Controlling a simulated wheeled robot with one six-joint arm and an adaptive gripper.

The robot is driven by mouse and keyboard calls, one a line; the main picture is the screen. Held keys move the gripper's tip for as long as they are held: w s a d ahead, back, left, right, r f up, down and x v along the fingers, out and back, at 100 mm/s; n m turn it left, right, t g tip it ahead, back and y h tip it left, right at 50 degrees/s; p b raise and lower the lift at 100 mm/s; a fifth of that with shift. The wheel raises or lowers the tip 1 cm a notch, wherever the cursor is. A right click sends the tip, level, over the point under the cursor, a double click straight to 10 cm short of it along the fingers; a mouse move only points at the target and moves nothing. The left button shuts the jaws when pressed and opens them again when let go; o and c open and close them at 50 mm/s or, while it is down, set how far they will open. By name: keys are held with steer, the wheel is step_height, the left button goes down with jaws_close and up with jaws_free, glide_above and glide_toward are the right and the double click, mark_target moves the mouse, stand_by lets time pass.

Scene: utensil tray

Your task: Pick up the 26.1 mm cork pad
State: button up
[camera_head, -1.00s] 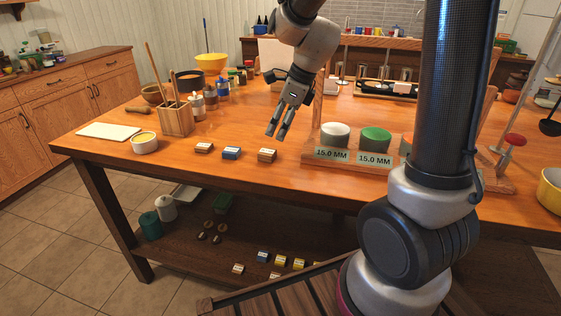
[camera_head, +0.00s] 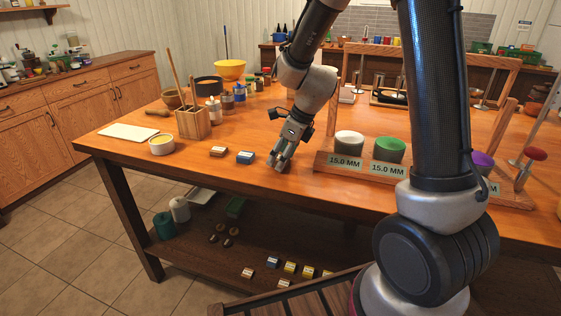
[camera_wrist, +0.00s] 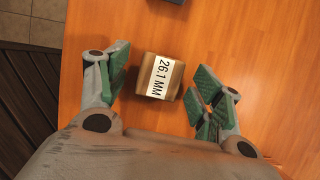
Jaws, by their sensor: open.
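The cork pad (camera_wrist: 159,77) is a small brown block with a white label reading 26.1 MM. In the wrist view it lies on the orange-brown wooden table between my gripper's two green-padded fingers.
A blue block (camera_head: 245,157) and a brown block (camera_head: 218,151) lie on the table (camera_head: 310,195) left of my gripper. A yellow-filled bowl (camera_head: 161,146) is further left.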

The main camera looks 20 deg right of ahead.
steer(key=c, duration=0.9)
